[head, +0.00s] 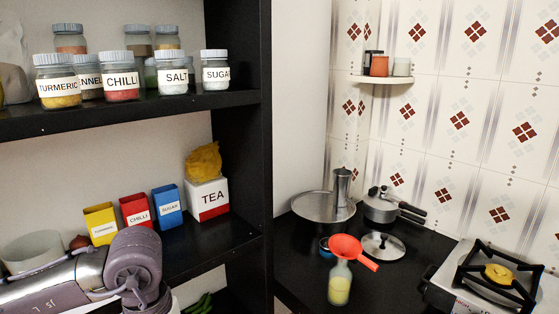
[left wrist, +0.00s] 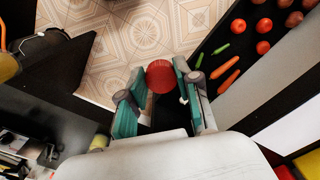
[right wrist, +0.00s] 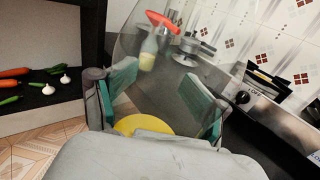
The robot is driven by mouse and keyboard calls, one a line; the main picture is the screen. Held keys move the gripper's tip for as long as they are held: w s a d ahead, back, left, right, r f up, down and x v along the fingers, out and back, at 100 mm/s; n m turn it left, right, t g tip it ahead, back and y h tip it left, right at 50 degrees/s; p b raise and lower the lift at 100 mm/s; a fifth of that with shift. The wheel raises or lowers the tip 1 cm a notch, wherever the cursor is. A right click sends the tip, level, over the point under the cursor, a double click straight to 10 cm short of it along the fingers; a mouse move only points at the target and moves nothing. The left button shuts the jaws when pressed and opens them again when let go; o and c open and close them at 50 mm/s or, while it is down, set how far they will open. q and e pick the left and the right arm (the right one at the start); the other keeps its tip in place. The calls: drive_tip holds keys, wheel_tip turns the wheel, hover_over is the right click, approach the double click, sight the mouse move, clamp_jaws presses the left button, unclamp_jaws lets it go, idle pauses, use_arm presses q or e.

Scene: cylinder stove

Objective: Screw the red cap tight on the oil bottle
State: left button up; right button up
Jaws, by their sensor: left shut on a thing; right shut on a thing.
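The red cap (left wrist: 160,77) is a round ribbed disc in the left wrist view, between the fingertips of my left gripper (left wrist: 156,84), which is shut on it. My right gripper (right wrist: 163,97) is shut on a large clear vessel (right wrist: 185,82) with yellow content (right wrist: 143,125), which looks like the oil bottle. Its top is out of view. No bottle neck shows by the cap. In the head view a smaller bottle with yellow oil (head: 339,289) stands upright on the counter with a red funnel (head: 348,247) in its mouth.
A gas stove (head: 490,281) is at the right. A pot (head: 382,207), a wide pan (head: 322,208) and a lid (head: 382,247) are behind the small bottle. The shelf (head: 150,112) at the left holds several jars. Vegetables (left wrist: 228,81) lie on a dark shelf.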

idle(0.6)
drive_tip(key=w+a+n+g+y, duration=0.2)
drive_tip(key=w+a+n+y, duration=0.1)
drive_tip(key=a, duration=0.4)
drive_tip(key=w+a+r+n+g+y, duration=0.1)
drive_tip(key=w+a+n+g+y, duration=0.1)
drive_tip(key=a+n+y, duration=0.3)
drive_tip(key=w+a+y, duration=0.1)
drive_tip(key=a+y, duration=0.1)
drive_tip(key=y, duration=0.1)
drive_tip(key=shift+y, duration=0.3)
use_arm(q)
drive_tip(key=d+r+n, duration=0.5)
drive_tip(key=d+r, duration=0.3)
drive_tip(key=d, duration=0.5)
drive_tip(key=d+r+n, duration=0.5)
drive_tip(key=d+r, duration=0.4)
drive_tip(key=d, duration=0.4)
drive_tip(key=shift+s+d+n, duration=0.15)
drive_tip(key=shift+s+n, duration=0.15)
drive_tip(key=shift+n, duration=0.1)
drive_tip(key=shift+f, duration=1.9)
